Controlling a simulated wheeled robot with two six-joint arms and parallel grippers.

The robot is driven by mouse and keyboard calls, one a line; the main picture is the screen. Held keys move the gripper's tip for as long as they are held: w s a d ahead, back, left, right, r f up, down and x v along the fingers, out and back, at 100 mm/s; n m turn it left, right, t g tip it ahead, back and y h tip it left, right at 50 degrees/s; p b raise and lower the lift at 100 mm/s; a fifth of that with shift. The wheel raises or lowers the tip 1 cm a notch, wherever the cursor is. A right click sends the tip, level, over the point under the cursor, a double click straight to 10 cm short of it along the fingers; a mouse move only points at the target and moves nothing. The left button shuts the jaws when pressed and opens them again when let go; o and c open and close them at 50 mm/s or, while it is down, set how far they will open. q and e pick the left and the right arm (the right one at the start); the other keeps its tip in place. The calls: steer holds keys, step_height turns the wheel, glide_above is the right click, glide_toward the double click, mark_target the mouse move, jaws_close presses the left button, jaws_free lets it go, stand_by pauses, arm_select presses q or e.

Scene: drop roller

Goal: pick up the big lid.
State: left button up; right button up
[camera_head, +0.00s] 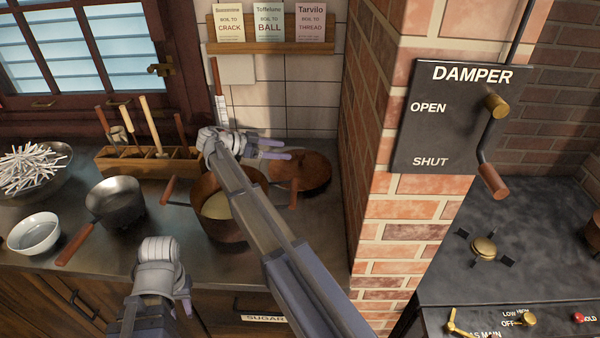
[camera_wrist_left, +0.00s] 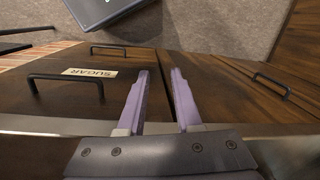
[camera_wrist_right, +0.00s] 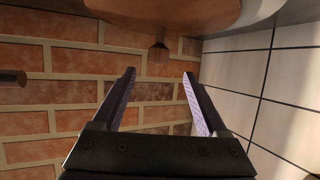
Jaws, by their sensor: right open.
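A round brown copper-coloured piece, seemingly the big lid (camera_head: 305,165), lies on the counter against the back, right of the copper pot (camera_head: 218,205). A large copper-coloured rounded surface (camera_wrist_right: 180,12) with a short stub shows at the top of the right wrist view; I cannot tell for certain which piece it is. My right gripper (camera_head: 286,149) is open and empty, its fingers reaching right, near the lid's far left side in the head view. My left gripper (camera_head: 186,300) is open and empty in front of the counter; the left wrist view shows its fingers (camera_wrist_left: 162,75) apart.
A brick pillar (camera_head: 375,220) stands close to the right of the lid. A steel pan (camera_head: 115,200), white bowl (camera_head: 35,232) and wooden tool rack (camera_head: 120,160) stand on the left. A card shelf (camera_head: 270,47) hangs on the tiled wall. My right arm crosses before the pot.

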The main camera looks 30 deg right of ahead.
mark_target(297, 152)
steer(key=shift+b+x, duration=1.6)
steer(key=shift+x, duration=2.3)
steer(key=shift+s, duration=0.15)
jaws_close()
